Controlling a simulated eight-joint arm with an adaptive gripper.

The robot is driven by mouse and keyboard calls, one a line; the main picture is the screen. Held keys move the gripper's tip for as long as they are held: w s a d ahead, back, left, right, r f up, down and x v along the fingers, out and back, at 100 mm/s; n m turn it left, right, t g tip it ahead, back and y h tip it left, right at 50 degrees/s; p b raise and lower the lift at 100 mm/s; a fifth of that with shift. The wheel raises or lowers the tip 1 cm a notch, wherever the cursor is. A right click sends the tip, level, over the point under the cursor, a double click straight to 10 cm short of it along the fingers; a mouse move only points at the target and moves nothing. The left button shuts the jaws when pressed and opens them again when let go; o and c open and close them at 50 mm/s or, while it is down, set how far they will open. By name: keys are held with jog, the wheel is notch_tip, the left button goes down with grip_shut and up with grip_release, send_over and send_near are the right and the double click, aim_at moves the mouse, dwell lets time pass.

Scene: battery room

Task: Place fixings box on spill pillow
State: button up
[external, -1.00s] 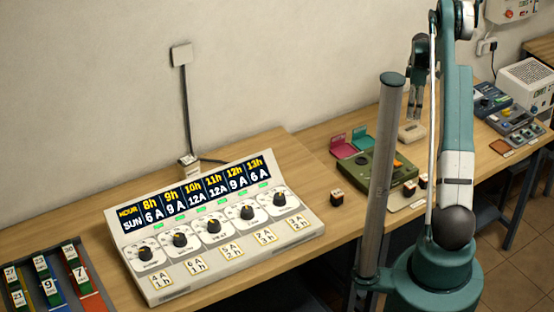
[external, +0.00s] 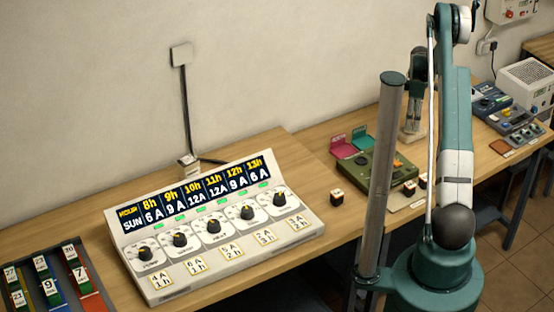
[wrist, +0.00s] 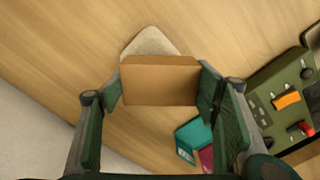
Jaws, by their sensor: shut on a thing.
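The fixings box, a plain brown block (wrist: 160,80), is held between the fingers of my gripper (wrist: 160,88) in the wrist view. My gripper is shut on it. The spill pillow, a cream pad (wrist: 153,42), lies on the wooden bench just beyond and beneath the box, which hides part of it. In the external view my gripper (external: 413,122) is low over the pillow (external: 408,138), which is partly covered. The box cannot be made out clearly there, and I cannot tell whether it touches the pillow.
A green device (external: 378,168) with an orange switch stands near the pillow. A teal tray (external: 362,140) and a magenta tray (external: 338,146) lie close by. A large dial panel (external: 215,230) is to the left. Bare bench (wrist: 50,50) surrounds the pillow in the wrist view.

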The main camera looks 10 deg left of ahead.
jog(key=shift+f, duration=0.35)
jog(key=o, duration=1)
jog(key=shift+c, duration=0.2)
jog(key=shift+r, duration=0.25)
notch_tip(320, 180, up, 12)
dwell(0.5)
jog(key=shift+r, duration=0.1)
